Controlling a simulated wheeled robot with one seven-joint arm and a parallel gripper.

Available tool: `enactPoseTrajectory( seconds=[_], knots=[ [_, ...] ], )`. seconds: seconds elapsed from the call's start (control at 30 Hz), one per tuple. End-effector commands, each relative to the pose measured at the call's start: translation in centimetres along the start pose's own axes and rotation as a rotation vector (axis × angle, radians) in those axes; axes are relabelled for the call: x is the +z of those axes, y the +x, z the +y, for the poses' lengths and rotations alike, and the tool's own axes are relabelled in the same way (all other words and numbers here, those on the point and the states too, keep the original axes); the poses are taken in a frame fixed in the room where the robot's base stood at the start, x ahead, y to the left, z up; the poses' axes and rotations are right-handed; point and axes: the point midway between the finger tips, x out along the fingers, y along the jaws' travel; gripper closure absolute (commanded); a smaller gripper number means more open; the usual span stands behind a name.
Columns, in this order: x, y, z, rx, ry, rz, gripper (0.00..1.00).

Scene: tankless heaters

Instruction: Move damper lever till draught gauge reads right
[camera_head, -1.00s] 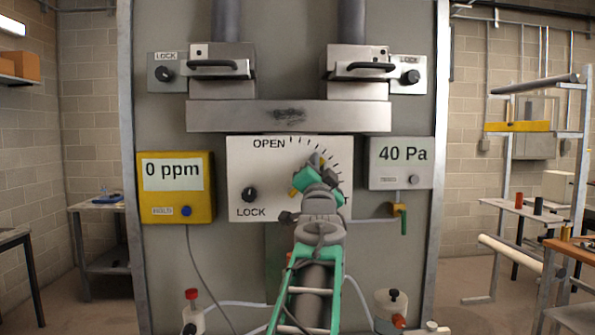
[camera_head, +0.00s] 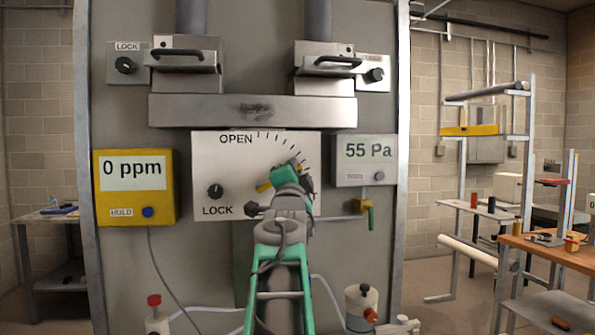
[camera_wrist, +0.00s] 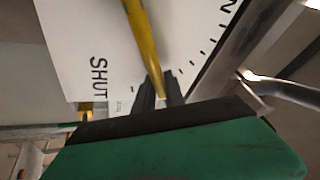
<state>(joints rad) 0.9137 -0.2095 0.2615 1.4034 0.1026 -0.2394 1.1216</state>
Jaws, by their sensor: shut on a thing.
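The draught gauge (camera_head: 365,150) is a grey box right of the dial plate, and its display reads 55 Pa. The damper lever (camera_head: 264,187) is yellow and pivots on the white dial plate (camera_head: 225,160), which is marked OPEN at the top. In the wrist view the yellow lever (camera_wrist: 144,40) runs down between the dark fingers of my gripper (camera_wrist: 157,92), which is shut on it. The plate also shows SHUT and tick marks there. In the head view my gripper (camera_head: 292,174) and arm hide most of the lever and the plate's lower right.
A black lock knob (camera_head: 215,191) sits on the plate's lower left. A yellow meter (camera_head: 135,185) reads 0 ppm. A small valve with a green handle (camera_head: 370,216) is below the gauge. A workbench (camera_head: 560,250) stands at right.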

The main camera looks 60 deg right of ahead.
Motion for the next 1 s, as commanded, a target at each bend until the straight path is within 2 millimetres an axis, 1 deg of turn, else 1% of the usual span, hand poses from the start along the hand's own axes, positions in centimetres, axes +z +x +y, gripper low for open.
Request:
enactPoseTrajectory(
  seconds=[0.07, 0.1, 0.37, 0.57, 0.67, 0.77, 0.9, 1.0],
  knots=[
    [0.1, 0.0, 0.0, -0.001, 0.001, -0.002, 1.00],
    [0.0, 0.0, 0.0, -0.001, 0.001, -0.002, 0.85],
    [-0.1, 0.0, 0.0, 0.000, -0.001, 0.000, 0.64],
    [-0.1, 0.0, 0.0, 0.000, -0.001, 0.001, 0.64],
    [-0.1, -0.5, 0.1, -0.001, -0.001, 0.001, 0.64],
    [0.0, -2.2, 0.1, -0.003, -0.001, 0.001, 0.64],
    [0.1, -5.2, 0.1, -0.003, 0.000, 0.000, 0.64],
    [0.0, -6.9, 0.1, -0.002, 0.000, 0.000, 0.64]
  ],
)
